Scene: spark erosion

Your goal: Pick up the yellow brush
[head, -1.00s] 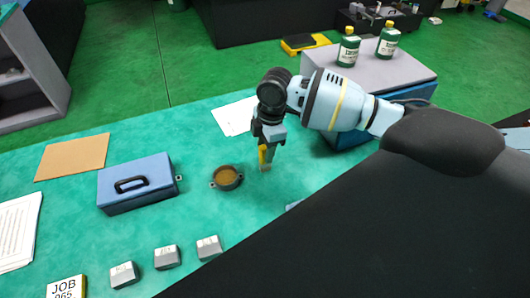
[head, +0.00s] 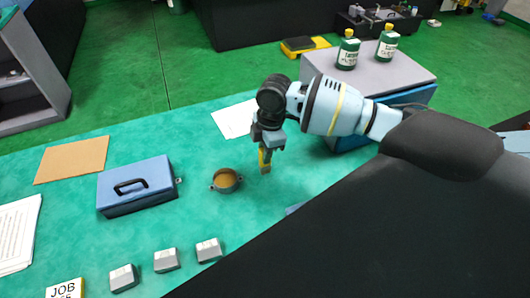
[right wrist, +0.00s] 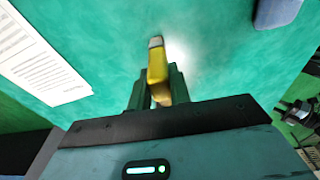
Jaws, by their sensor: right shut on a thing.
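The yellow brush (head: 265,167) hangs upright, bristle end down, in my right gripper (head: 263,150). It sits just right of the round brown-filled pot. In the right wrist view the brush (right wrist: 158,70) lies between the two dark fingers of my right gripper (right wrist: 157,88), which is shut on its yellow handle. Its pale tip points away from the gripper. Whether the tip touches the green table cannot be told. My left gripper is not in view.
The pot (head: 226,181) stands close left of the brush. A blue box with a handle (head: 137,185) is further left. Several grey blocks (head: 166,260) line the front. Two green bottles (head: 348,50) stand on a grey-topped cabinet (head: 372,72) behind. Paper (head: 234,118) lies behind the pot.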

